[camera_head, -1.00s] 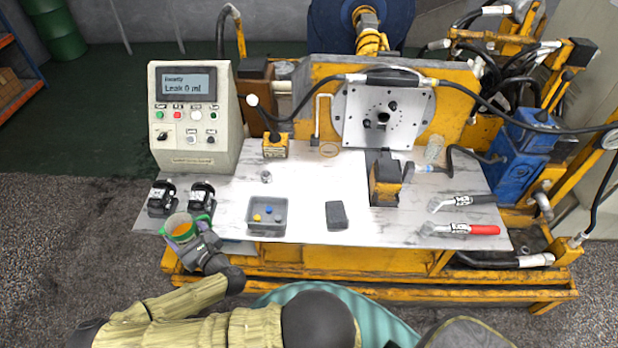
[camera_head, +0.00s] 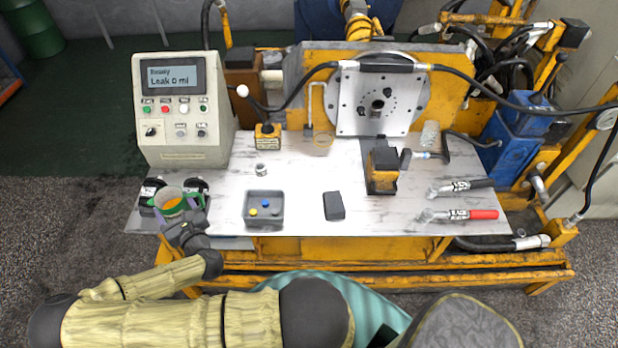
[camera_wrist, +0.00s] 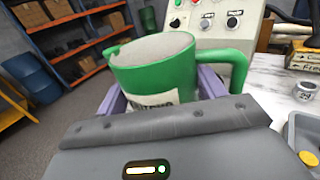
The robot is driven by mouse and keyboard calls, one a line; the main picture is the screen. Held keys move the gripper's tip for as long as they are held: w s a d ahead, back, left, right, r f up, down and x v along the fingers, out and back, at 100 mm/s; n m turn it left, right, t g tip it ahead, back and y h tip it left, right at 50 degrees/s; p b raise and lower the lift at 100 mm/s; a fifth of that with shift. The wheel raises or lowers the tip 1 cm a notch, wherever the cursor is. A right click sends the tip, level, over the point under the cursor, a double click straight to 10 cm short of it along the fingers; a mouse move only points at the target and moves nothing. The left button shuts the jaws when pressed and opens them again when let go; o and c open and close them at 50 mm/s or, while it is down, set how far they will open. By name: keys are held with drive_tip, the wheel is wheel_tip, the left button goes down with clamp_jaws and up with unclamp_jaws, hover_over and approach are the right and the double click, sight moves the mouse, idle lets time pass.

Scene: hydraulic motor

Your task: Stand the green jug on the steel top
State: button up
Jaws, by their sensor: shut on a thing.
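The green jug (camera_wrist: 160,75) is held in my gripper (camera_wrist: 160,100), whose jaws sit on either side of it in the wrist view. The jug is tilted slightly there, with its handle to the right and a pale fill or inside showing at the top. In the head view the jug (camera_head: 172,207) is at the left front corner of the steel top (camera_head: 300,200), in front of two black fittings (camera_head: 152,190). My gripper (camera_head: 182,220) is shut on it. I cannot tell whether the jug's base touches the top.
A grey tray (camera_head: 264,222) with small coloured parts and a dark block (camera_head: 333,206) lie to the right. The control box (camera_head: 180,110) stands behind. A small ring (camera_head: 261,170) lies on the top. The centre between them is clear.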

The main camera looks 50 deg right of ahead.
drive_tip(key=d+r+m+g+h+b, duration=0.3)
drive_tip(key=d+m+g+h, duration=0.35)
drive_tip(key=d+h, duration=0.2)
drive_tip(key=m+g+h+b, duration=0.4)
drive_tip(key=m+g+h, duration=0.1)
drive_tip(key=m+g, duration=0.25)
hover_over(226, 218)
drive_tip(key=shift+n, duration=0.4)
drive_tip(key=shift+f, duration=2)
drive_tip(key=shift+p, duration=0.3)
wheel_tip(226, 218, down, 6)
drive_tip(key=shift+f, duration=0.1)
drive_tip(key=shift+f, duration=1.9)
drive_tip(key=shift+f, duration=0.2)
drive_tip(key=o, duration=1.4)
drive_tip(key=shift+c, duration=0.2)
